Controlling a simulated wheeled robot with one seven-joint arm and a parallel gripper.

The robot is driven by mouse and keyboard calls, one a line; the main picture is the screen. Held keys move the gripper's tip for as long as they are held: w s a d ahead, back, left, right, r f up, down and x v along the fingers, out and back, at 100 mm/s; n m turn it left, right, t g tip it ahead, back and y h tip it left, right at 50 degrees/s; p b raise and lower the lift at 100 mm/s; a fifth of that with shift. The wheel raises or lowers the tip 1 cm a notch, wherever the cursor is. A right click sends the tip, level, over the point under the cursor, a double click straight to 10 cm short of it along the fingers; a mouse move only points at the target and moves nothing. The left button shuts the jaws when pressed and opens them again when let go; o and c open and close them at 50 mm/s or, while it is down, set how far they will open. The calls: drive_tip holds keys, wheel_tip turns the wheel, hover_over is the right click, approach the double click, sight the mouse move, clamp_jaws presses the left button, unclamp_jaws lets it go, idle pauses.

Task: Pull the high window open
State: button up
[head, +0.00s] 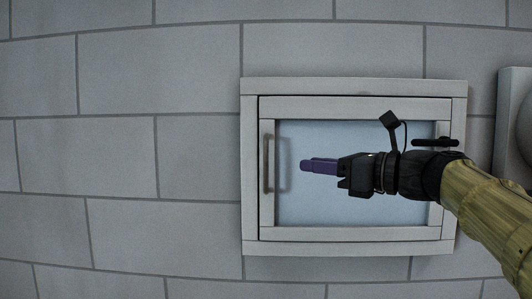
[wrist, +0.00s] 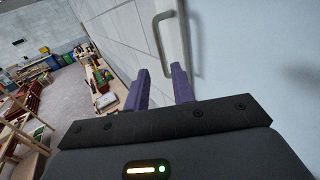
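The high window (head: 355,105) has a pale frame and a bluish pane, set in a grey block wall. Its sash looks shut in the frame. A grey vertical bar handle (head: 266,163) stands on the left stile; the handle also shows in the wrist view (wrist: 185,42), beyond my fingers. My gripper (head: 304,165) is in front of the pane, to the right of the handle, with its purple fingers pointing left. In the wrist view my gripper (wrist: 158,70) has its two fingers apart with nothing between them. It appears clear of the handle; exact depth is hard to tell.
A pale rounded fixture (head: 514,125) is on the wall at the right edge. The block wall (head: 120,150) left of the window is bare. In the wrist view, a bench with clutter (wrist: 100,78) and wooden furniture (wrist: 30,95) stand far off at the left.

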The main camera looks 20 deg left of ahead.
drive_tip(key=p, duration=0.6)
hover_over(266, 187)
drive_tip(key=shift+w+a, duration=0.15)
drive_tip(key=shift+w, duration=0.2)
drive_tip(key=shift+b, duration=0.3)
drive_tip(key=shift+c, duration=0.5)
clamp_jaws()
